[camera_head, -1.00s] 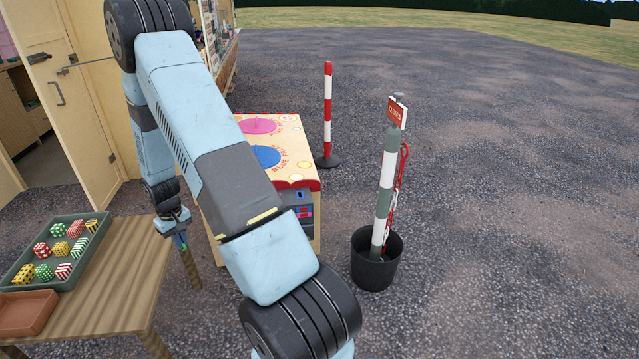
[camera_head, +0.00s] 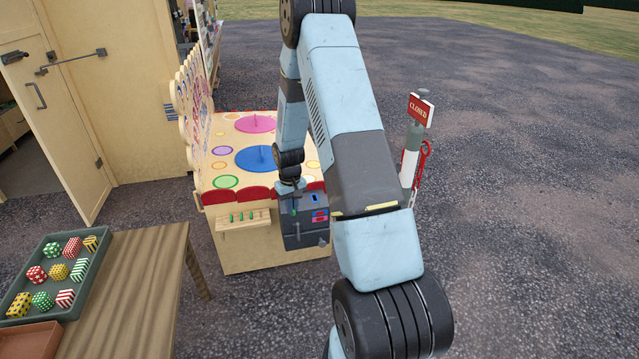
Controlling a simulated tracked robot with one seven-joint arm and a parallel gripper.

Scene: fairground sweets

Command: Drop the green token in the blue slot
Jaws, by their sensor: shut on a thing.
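My gripper (camera_head: 292,195) hangs pointing down at the front of the game stall, just left of the blue slot. It is shut on the green token (camera_head: 294,208), of which only a small green sliver shows below the fingers. The blue slot (camera_head: 314,198) is a small blue-framed opening on the upper part of a dark grey coin box (camera_head: 303,228). A red-framed slot (camera_head: 320,215) sits just below it. The token is apart from the blue slot, to its left; its exact depth is hard to tell.
The coin box is fixed to the front of the cream game table (camera_head: 270,258). A small shelf (camera_head: 243,222) left of it holds several small green pieces. A wooden table (camera_head: 135,275) with a green tray (camera_head: 88,283) of wrapped sweets stands left. A closed-sign post (camera_head: 411,160) stands right.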

